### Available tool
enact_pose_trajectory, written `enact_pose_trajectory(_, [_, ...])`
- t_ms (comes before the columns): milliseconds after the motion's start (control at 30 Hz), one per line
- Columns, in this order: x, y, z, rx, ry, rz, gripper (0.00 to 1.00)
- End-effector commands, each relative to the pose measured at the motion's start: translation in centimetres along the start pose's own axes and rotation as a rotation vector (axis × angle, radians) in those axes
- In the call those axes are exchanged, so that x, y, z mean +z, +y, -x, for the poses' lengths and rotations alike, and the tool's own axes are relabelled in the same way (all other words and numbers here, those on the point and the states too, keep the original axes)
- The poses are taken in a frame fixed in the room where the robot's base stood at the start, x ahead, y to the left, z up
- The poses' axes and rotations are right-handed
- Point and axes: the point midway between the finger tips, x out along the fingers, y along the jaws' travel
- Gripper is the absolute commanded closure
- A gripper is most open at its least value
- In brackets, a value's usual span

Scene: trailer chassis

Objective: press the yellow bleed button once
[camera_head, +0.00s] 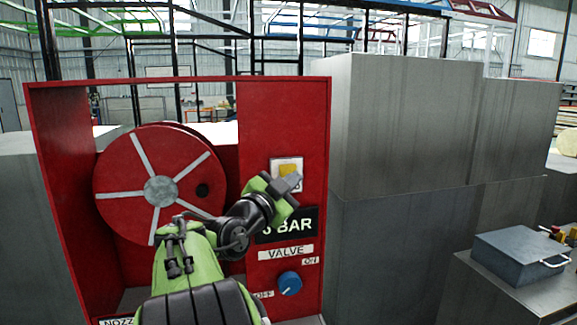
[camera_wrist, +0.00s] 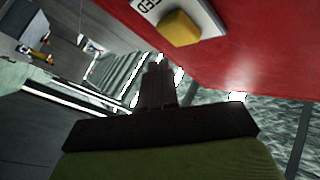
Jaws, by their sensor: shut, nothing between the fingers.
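The yellow bleed button (camera_head: 289,171) sits on a white plate (camera_head: 279,162) on the right part of the red cabinet front. In the wrist view the yellow button (camera_wrist: 180,28) shows at the top, beside black lettering of which "ED" can be read. My gripper (camera_head: 292,182) is shut and empty. In the head view it overlaps the lower part of the button and plate. In the wrist view the shut fingers (camera_wrist: 158,82) lie below the button, with a visible gap between them. I cannot tell the depth between fingertips and button.
The red cabinet (camera_head: 313,130) also holds a red hose reel (camera_head: 120,190), a black "BAR" display (camera_head: 300,224) partly hidden by my gripper, and a blue valve knob (camera_head: 290,283). Grey blocks (camera_head: 400,130) stand right of it. A grey toolbox (camera_head: 520,260) rests at the far right.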

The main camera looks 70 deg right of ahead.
Motion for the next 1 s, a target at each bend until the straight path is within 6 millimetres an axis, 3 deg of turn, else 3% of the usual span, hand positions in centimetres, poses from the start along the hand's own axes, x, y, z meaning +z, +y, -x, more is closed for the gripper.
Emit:
enact_pose_trajectory(200, [0.9, -0.66, -0.94, -0.001, -0.001, 0.001, 1.0])
enact_pose_trajectory(1000, [0.93, -0.65, -0.95, -0.001, -0.001, 0.002, 1.0])
